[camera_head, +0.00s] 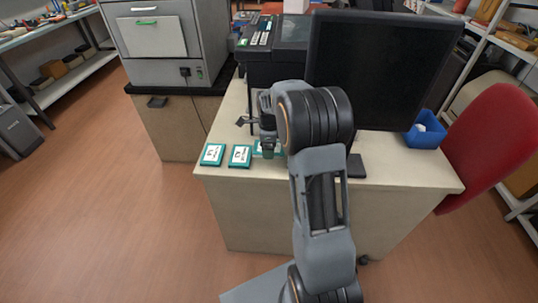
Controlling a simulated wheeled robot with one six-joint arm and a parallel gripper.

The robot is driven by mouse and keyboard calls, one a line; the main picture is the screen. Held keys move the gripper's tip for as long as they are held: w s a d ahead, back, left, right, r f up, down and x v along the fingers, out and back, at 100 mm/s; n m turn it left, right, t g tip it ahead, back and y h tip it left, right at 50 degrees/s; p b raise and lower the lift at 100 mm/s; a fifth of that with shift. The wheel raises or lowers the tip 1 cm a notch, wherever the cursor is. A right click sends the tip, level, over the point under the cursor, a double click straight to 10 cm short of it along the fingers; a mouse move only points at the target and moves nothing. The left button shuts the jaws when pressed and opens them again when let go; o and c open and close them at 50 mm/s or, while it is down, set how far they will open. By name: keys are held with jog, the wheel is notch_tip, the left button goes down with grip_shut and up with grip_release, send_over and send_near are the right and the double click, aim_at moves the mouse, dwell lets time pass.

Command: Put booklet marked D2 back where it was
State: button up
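Two green booklets with white labels lie flat near the left front edge of the desk: the left booklet (212,154) and the middle booklet (240,156). Their label marks are too small to read surely. A third green item (257,149), likely another booklet, shows partly to their right, mostly hidden by my arm. My gripper (267,152) points down at this third item, just right of the middle booklet. Whether its fingers touch or hold the item cannot be told. I cannot tell which one is marked D2.
The desk (330,185) carries a black printer (258,70) and a large dark monitor (375,65) behind my arm. A blue bin (425,137) stands at the right, near a red chair (490,140). A grey machine (160,40) sits on a cabinet at left.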

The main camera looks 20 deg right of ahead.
jog(key=shift+f, duration=2.15)
jog(key=shift+f+b, duration=0.2)
jog(key=shift+b, duration=0.15)
jog(key=o, duration=0.9)
jog(key=shift+o, duration=0.2)
notch_tip(320, 180, up, 12)
jog(key=shift+f+p, duration=0.15)
jog(key=shift+p, duration=0.6)
jog(key=shift+s+a+r, duration=0.15)
jog(key=shift+r, duration=0.2)
jog(key=s+a+n+t, duration=0.1)
jog(key=s+a+n, duration=0.4)
jog(key=s+n, duration=0.5)
jog(key=s+a+r+n+t, duration=0.1)
jog(key=s+a+n, duration=0.4)
jog(key=s+n, duration=0.6)
jog(key=n+t, duration=0.1)
jog(key=n, duration=0.1)
jog(key=shift+s+a+r+n, duration=0.25)
jog(key=shift+s+r+n, duration=0.05)
jog(key=shift+n, duration=0.1)
